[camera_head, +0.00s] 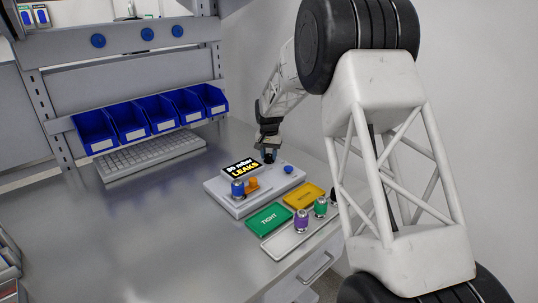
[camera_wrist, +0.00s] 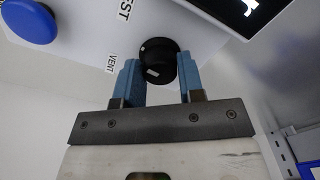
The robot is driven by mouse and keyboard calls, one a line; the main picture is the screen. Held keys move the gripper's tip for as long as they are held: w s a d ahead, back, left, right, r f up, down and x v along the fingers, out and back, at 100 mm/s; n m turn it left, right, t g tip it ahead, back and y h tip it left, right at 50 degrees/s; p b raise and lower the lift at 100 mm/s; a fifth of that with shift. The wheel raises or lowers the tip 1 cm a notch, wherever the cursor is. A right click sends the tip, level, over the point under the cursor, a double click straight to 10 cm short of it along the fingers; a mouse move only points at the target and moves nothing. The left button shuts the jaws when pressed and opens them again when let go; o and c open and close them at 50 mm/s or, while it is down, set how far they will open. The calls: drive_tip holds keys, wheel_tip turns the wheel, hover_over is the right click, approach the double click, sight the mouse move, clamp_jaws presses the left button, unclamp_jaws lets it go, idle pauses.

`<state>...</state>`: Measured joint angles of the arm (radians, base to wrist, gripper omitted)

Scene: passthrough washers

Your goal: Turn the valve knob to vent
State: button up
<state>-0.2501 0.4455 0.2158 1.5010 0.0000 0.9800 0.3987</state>
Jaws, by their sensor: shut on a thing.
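The valve knob (camera_wrist: 159,58) is black and round, with white marks on it, in the wrist view. It sits on the pale panel of the test box (camera_head: 222,200). A VENT label (camera_wrist: 110,63) is printed beside it, and TEST (camera_wrist: 124,10) is printed further up. My gripper (camera_wrist: 158,68) has one blue finger on each side of the knob and is shut on it. I cannot tell which label the knob points to. In the head view my gripper (camera_head: 268,152) is at the back of the box, hiding most of the knob.
The box carries a display (camera_head: 241,169) reading LEAKS, a blue button (camera_head: 288,169), a blue-topped part (camera_head: 238,188) and an orange piece (camera_head: 252,184). In front are a green TIGHT pad (camera_head: 268,219), a yellow pad (camera_head: 303,195) and a tray (camera_head: 285,243) with coloured parts.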

sight(269, 155)
drive_tip(key=n, duration=0.5)
drive_tip(key=shift+n, duration=0.4)
drive_tip(key=n, duration=0.5)
drive_tip(key=o, duration=0.9)
drive_tip(key=shift+r, duration=3.9)
